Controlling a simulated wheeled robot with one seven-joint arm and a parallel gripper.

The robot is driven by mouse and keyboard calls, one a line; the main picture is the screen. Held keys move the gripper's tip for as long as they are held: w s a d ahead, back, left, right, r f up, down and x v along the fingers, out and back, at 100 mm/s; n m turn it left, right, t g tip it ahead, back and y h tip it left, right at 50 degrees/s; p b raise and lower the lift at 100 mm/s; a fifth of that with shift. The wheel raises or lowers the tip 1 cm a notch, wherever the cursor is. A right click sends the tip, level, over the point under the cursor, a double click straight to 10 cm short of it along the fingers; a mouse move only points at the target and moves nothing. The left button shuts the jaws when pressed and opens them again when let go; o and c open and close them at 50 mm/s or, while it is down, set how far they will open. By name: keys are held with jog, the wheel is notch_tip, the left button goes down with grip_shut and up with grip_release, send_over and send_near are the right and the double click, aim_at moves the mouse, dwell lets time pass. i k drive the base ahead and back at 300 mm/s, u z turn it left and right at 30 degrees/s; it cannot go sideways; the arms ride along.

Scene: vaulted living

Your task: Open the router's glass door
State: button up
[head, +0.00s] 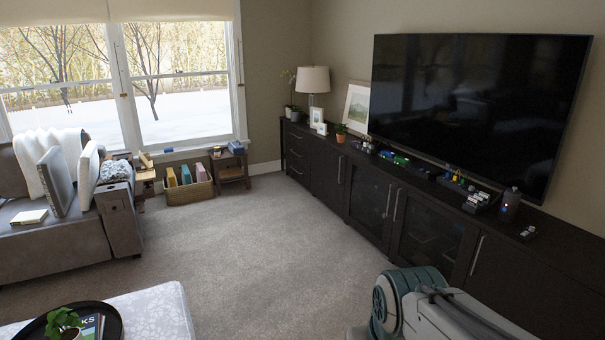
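A long dark cabinet (316,155) runs along the right wall under the television. Two of its doors have dark glass panes: one nearer the middle (369,200) and one further right (432,236). Both look shut, each with a vertical metal handle. Faint shapes show behind the right glass pane, but I cannot tell whether one is a router. My folded arm shows at the bottom right and hides the cabinet's lower part there. My gripper is not in view.
A large television (480,105) hangs above the cabinet, with several small items on the top. Open carpet (260,240) lies in front of it. A patterned ottoman (155,318) with a black tray is at bottom left, and a sofa (55,240) at left.

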aim_at(471, 236)
jog(key=z, duration=0.2)
jog(key=i, duration=1.7)
jog(key=z, duration=0.55)
jog(key=i, duration=2.55)
jog(key=z, duration=0.3)
